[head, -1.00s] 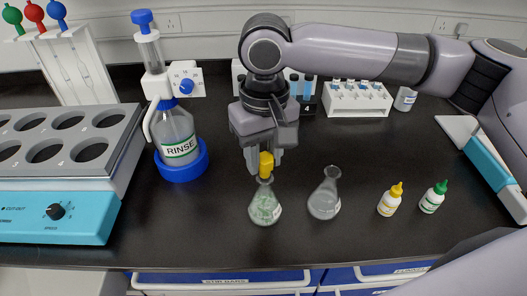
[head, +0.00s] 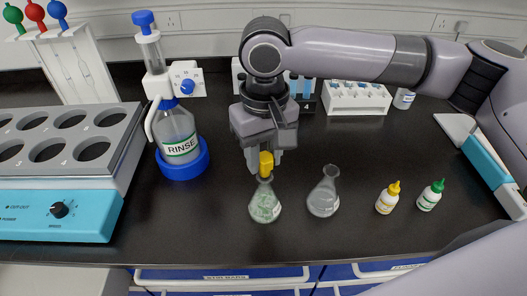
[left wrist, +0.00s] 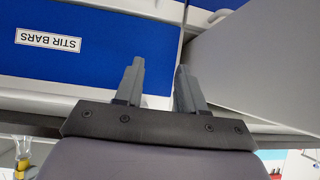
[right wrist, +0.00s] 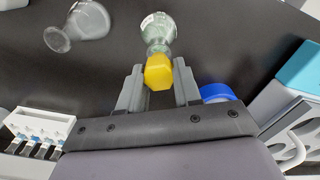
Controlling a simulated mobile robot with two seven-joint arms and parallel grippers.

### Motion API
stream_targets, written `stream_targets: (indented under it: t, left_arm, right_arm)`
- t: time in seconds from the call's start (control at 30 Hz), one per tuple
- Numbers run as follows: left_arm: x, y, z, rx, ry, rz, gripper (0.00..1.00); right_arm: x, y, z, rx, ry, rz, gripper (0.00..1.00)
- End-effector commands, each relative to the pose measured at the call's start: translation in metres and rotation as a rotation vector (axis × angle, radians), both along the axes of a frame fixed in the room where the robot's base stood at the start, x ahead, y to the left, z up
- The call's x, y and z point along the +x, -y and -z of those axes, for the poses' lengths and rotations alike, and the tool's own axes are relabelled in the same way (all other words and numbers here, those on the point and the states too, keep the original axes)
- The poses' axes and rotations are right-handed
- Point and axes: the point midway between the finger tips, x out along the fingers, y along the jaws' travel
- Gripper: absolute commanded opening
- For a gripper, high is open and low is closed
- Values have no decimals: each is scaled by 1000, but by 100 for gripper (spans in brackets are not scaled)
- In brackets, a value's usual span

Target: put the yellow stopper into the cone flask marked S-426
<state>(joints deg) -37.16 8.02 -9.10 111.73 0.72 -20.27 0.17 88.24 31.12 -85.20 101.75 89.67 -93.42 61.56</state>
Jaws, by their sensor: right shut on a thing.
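My right gripper (head: 265,160) points down and is shut on the yellow stopper (head: 266,164), which also shows between its fingers in the right wrist view (right wrist: 158,72). The stopper is at the mouth of a cone flask (head: 265,205) with greenish contents, seen in the right wrist view too (right wrist: 158,28). I cannot tell how deep the stopper sits in the neck. A second cone flask (head: 323,196) with clear contents stands open to the right. The flask labels are too small to read. My left gripper (left wrist: 160,80) is open and empty, facing the drawer fronts.
A rinse bottle (head: 180,140) in a blue base stands left of the flasks, beside a blue heating block (head: 60,215). Yellow-capped (head: 388,200) and green-capped (head: 430,197) bottles stand right. A white tube rack (head: 357,98) is behind. The front strip of bench is clear.

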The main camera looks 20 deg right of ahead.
Motion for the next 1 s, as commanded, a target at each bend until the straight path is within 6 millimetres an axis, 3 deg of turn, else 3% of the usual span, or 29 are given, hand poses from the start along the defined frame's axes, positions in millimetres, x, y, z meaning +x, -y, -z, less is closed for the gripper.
stream_targets:
  t: [1.0]
  left_arm:
    - [0,0,-10,0,-1,0,39]
  right_arm:
    - [0,0,-1,0,0,0,5]
